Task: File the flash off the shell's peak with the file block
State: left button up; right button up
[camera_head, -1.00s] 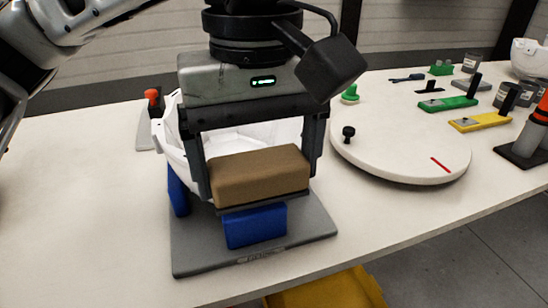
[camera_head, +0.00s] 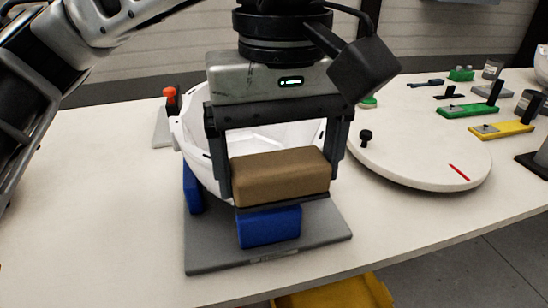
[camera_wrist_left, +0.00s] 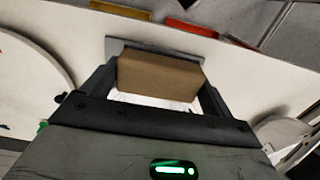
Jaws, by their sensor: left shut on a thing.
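My left gripper (camera_head: 280,178) is shut on the brown file block (camera_head: 281,177), with a finger at each end of it. The block also shows between the fingers in the left wrist view (camera_wrist_left: 158,77). The white helmet shell (camera_head: 190,140) stands behind the gripper, open side up, on blue supports (camera_head: 270,228) of a grey base plate (camera_head: 215,258). The block is at the shell's front edge, just above the front blue support. The block and gripper hide the shell's peak, so I cannot tell whether they touch. My right gripper is out of view.
A white turntable (camera_head: 425,165) with a red mark and black knob stands right of the fixture. A red-topped item (camera_head: 170,100) stands behind the shell. The table's left is clear.

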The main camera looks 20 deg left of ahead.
pick_arm(q)
notch_tip(320, 180, up, 3)
jog(key=shift+f+p, duration=0.15)
jog(key=shift+p, duration=0.9)
notch_tip(320, 180, up, 4)
jog(key=p, duration=0.3)
jog(key=shift+r+p, duration=0.55)
jog(key=shift+r, duration=0.15)
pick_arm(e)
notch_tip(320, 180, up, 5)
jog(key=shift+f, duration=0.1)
pick_arm(q)
jog(key=shift+f, duration=0.2)
